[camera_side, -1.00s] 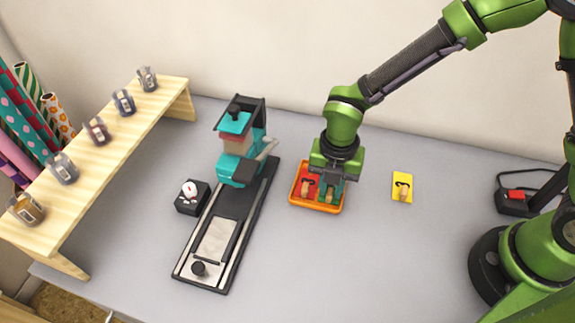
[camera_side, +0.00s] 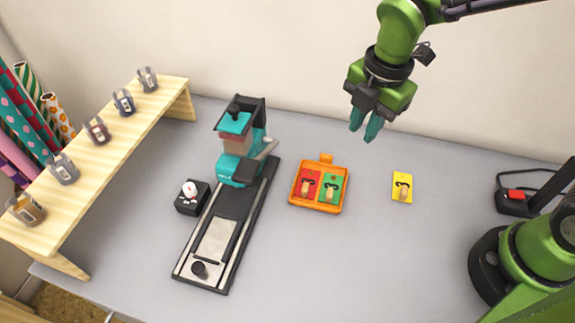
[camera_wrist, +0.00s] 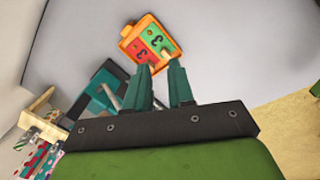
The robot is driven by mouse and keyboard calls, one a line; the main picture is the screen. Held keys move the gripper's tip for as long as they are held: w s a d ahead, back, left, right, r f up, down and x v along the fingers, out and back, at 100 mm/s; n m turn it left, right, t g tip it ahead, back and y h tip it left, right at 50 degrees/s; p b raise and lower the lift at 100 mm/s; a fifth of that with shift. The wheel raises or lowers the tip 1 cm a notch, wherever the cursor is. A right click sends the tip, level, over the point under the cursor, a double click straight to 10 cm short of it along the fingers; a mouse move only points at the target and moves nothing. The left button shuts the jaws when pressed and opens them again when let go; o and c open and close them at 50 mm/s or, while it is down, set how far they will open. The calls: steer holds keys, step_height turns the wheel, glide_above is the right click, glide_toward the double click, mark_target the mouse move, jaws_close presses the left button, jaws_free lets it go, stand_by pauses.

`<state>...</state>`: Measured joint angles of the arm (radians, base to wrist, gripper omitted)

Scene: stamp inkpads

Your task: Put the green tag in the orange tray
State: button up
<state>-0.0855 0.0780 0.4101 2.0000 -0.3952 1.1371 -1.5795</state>
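The green tag (camera_side: 331,184) lies in the right half of the orange tray (camera_side: 296,203), beside a red tag (camera_side: 304,180) in the left half. A light wooden piece stands on each tag. The tray, the green tag (camera_wrist: 147,30) and the red tag (camera_wrist: 133,47) also show at the top of the wrist view. My gripper (camera_side: 365,131) is up in the air, behind and to the right of the tray, clear of it. Its teal fingers stand apart with nothing between them, as the wrist view (camera_wrist: 166,82) shows too.
A yellow tag (camera_side: 402,183) lies on the table right of the tray. A black and teal stamping press (camera_side: 238,205) stands left of it, with a small black block (camera_side: 187,207) beside it. A wooden shelf (camera_side: 85,172) holds several inkpads at far left.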

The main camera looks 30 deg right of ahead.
steer(key=s+d+r+m+t+y, duration=0.1)
steer(key=s+d+r+m+t, duration=0.2)
steer(key=m, duration=0.9)
steer(key=s+d+r+m+t, duration=0.3)
steer(key=d+m, duration=0.6)
steer(key=m, duration=0.4)
steer(key=shift+s+d+r+y, duration=0.2)
steer(key=shift+s+r+y, duration=0.2)
steer(key=shift+s+r, duration=0.55)
steer(key=shift+s+f, duration=0.2)
